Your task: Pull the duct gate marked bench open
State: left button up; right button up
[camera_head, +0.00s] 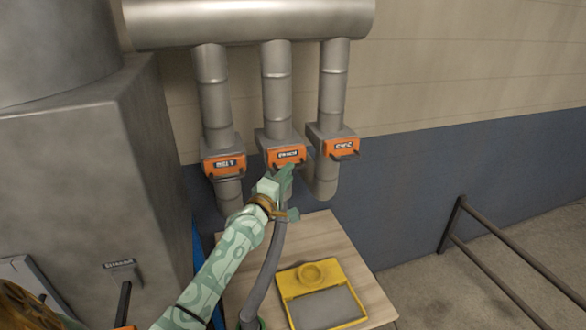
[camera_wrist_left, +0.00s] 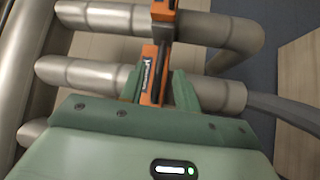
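The middle duct gate (camera_head: 291,155) has an orange plate with a small label that seems to read BENCH, and a dark handle along its lower edge. My left gripper (camera_head: 290,191) is just in front of and below this gate. In the left wrist view my left gripper (camera_wrist_left: 158,88) has its fingers apart, one on each side of the orange gate plate (camera_wrist_left: 147,78). The dark handle shows between them, with gaps; I cannot tell whether a finger touches it. My right gripper is in neither view.
Similar orange gates sit on the left duct (camera_head: 224,164) and right duct (camera_head: 341,148). A grey hose (camera_head: 266,275) hangs below the middle duct. A wooden table (camera_head: 347,258) bears a yellow tray-like piece (camera_head: 335,274). A grey cabinet (camera_head: 80,170) stands left, a dark rail (camera_head: 490,270) right.

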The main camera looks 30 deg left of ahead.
aim_at(289, 159)
pick_arm(q)
jog(key=shift+w+a+r, duration=0.1)
jog(key=shift+w+r, duration=0.05)
jog(key=shift+w, duration=0.75)
jog(key=shift+w+a+r, duration=0.1)
jog(key=shift+w, duration=0.8)
